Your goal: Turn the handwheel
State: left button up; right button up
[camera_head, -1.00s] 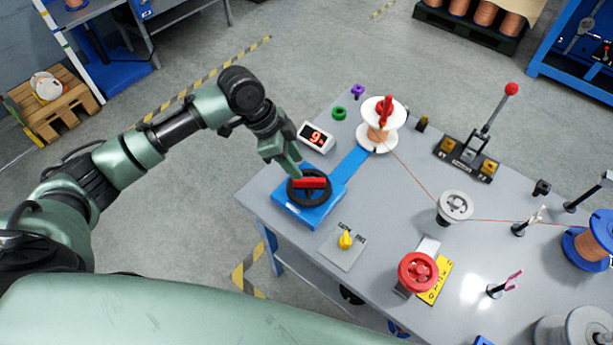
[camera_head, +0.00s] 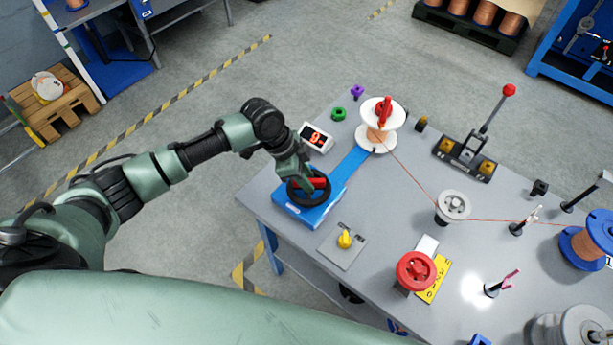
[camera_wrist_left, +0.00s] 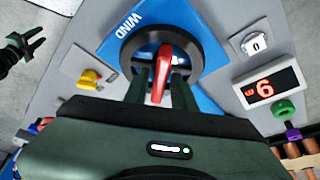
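The handwheel is a black ring (camera_head: 325,200) with a red grip bar (camera_head: 319,184) across it, on a blue base (camera_head: 313,217) at the table's near left corner. My left gripper (camera_head: 299,181) is over the wheel's left part and hides some of the ring. In the left wrist view, its fingers (camera_wrist_left: 161,85) are apart, one on each side of the red bar (camera_wrist_left: 160,72), with small gaps showing. The bar lies between them; firm contact cannot be seen. My right gripper (camera_wrist_left: 27,50) shows at the left wrist view's left edge, with fingers apart and empty.
A display reading 9 (camera_head: 316,138) stands behind the wheel. A white spool with a red knob (camera_head: 381,124) sits farther back. A yellow knob on a plate (camera_head: 344,240) and a red wheel (camera_head: 416,270) are to the right. Copper wire crosses the table.

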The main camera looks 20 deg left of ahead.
pick_arm(q)
grip_shut()
jog(key=shift+w+m+g, duration=0.1)
jog(key=shift+m+g, duration=0.2)
jog(key=shift+m, duration=0.5)
jog(key=shift+o, duration=2.1)
grip_release()
jog(key=shift+b+v, duration=0.45)
jog(key=shift+v, duration=3.5)
jog(key=shift+a+f, duration=0.1)
